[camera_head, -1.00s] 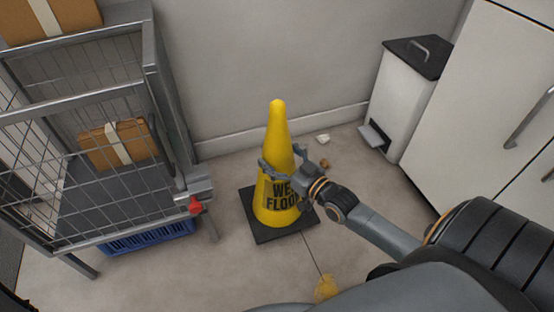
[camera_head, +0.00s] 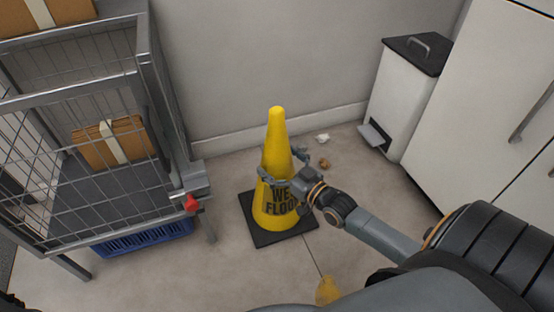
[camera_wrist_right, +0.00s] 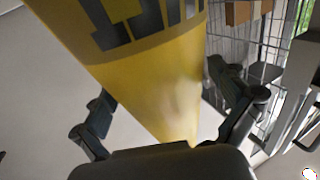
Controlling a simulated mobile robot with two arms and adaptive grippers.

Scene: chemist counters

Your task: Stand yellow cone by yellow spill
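The yellow cone (camera_head: 275,155), with black lettering and a black square base, stands upright on the floor between the cart and the bin. My right gripper (camera_head: 279,164) has its fingers around the cone's middle, one across the front and one at the far side. In the right wrist view the cone (camera_wrist_right: 165,85) fills the space between the fingers (camera_wrist_right: 165,95), which appear to touch both its sides. The yellow spill (camera_head: 328,290) lies on the floor below and right of the cone, partly hidden by my arm. My left gripper is not in view.
A wire cart (camera_head: 160,110) with a cardboard box (camera_head: 112,142) stands at the left, a blue crate (camera_head: 145,240) under it. A white bin (camera_head: 400,95) and cabinet (camera_head: 470,110) stand right. Small litter (camera_head: 323,162) lies behind the cone. Floor between cone and spill is clear.

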